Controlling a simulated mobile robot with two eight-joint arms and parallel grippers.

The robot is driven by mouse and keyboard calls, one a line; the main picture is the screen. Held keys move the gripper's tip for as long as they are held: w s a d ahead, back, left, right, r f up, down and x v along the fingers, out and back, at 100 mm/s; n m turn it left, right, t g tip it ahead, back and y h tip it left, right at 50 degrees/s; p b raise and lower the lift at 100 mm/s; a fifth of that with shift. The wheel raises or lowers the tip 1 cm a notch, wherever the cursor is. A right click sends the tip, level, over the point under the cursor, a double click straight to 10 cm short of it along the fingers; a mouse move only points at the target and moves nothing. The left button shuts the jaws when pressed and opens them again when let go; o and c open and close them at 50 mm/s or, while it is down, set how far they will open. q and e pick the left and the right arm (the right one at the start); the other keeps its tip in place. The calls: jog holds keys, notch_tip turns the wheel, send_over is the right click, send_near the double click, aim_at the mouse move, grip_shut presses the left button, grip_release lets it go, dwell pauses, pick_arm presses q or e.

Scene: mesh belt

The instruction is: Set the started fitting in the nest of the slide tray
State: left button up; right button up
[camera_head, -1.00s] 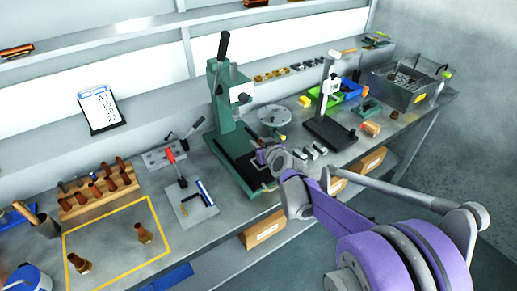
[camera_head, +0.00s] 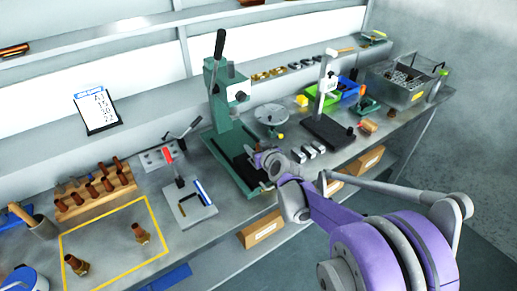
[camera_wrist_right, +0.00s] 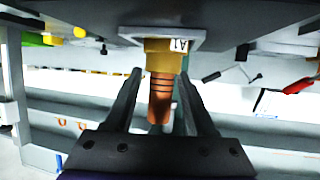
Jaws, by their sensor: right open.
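The fitting (camera_wrist_right: 160,85), with a brass collar and a ribbed copper end, shows in the right wrist view. Its collar meets a light grey plate marked A1 (camera_wrist_right: 150,38), which looks like the slide tray's nest; how fully it is seated I cannot tell. My right gripper (camera_wrist_right: 160,95) is open, with one dark finger on each side of the fitting and gaps visible. In the head view my right gripper (camera_head: 258,162) is at the base of the green lever press (camera_head: 232,135), and its arm hides part of that area. My left gripper is out of view.
Two more fittings (camera_head: 141,233) stand inside the yellow outline on the bench. A wooden rack (camera_head: 95,192) of copper pieces and a toggle clamp fixture (camera_head: 188,203) are left of the press. A black-based stand (camera_head: 328,130) and a metal bin (camera_head: 405,85) are at right.

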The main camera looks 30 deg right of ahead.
jog(key=p+v, duration=0.1)
jog(key=v, duration=1.1)
jog(key=s+a+f+n+g+y, duration=0.25)
jog(key=s+a+f+g, duration=0.2)
jog(key=s+a, duration=0.6)
jog(key=s+a+f+m+g, duration=0.1)
jog(key=s+a+f+g, duration=0.2)
jog(key=s+f, duration=0.2)
jog(key=s+h, duration=0.1)
jog(key=s, duration=0.2)
jog(key=shift+s+a, duration=0.25)
jog(key=shift+s, duration=0.15)
